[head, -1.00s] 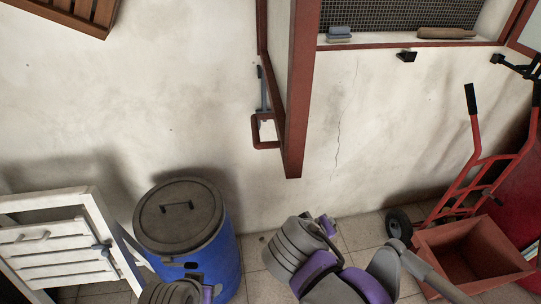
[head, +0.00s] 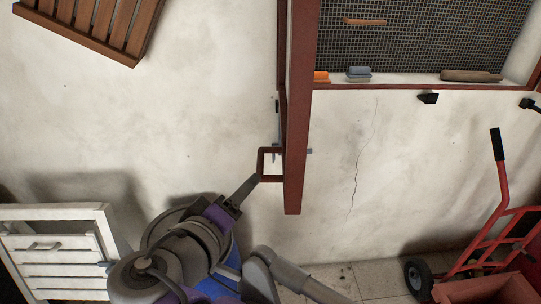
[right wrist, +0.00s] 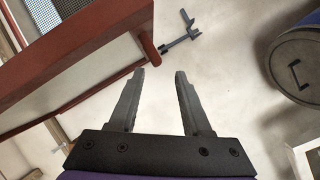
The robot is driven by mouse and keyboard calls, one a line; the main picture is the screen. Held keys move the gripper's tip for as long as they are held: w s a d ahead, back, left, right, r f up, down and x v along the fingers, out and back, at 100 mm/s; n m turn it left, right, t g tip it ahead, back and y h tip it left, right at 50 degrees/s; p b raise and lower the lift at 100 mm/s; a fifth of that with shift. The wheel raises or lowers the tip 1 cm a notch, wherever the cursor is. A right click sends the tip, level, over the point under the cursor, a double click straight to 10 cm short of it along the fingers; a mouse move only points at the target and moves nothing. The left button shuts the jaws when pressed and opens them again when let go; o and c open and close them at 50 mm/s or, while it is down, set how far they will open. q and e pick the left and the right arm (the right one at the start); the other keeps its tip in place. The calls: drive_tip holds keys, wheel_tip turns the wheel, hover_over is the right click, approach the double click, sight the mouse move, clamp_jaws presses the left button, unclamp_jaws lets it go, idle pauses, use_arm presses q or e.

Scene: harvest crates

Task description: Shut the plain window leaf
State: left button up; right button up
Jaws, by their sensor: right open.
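The plain window leaf (head: 298,130) has a red frame and stands open, swung out from the wall and seen nearly edge-on in the head view. A red loop handle (head: 263,163) sticks out from its left side near the bottom. My right gripper (head: 254,181) is by the handle's lower left corner; I cannot tell if it touches. In the right wrist view, the right gripper (right wrist: 160,72) is open with nothing between its fingers. A red bar with a rounded corner (right wrist: 146,40), seemingly the handle, lies just beyond the left fingertip. My left gripper is not in view.
A grey metal fitting (right wrist: 182,36) shows beyond the fingers. A blue barrel (head: 228,284) stands below, partly hidden by my arm. A white slatted cabinet (head: 50,212) is at lower left, a red hand truck (head: 505,190) at right. The sill (head: 420,80) holds small items.

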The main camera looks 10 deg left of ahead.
sight(261, 161)
drive_tip(key=x, duration=0.6)
drive_tip(key=r+x, duration=0.1)
drive_tip(key=x, duration=0.3)
drive_tip(key=shift+w+a+r, duration=0.1)
drive_tip(key=shift+w+a, duration=0.2)
drive_tip(key=shift+a, duration=0.1)
clamp_jaws()
idle(1.0)
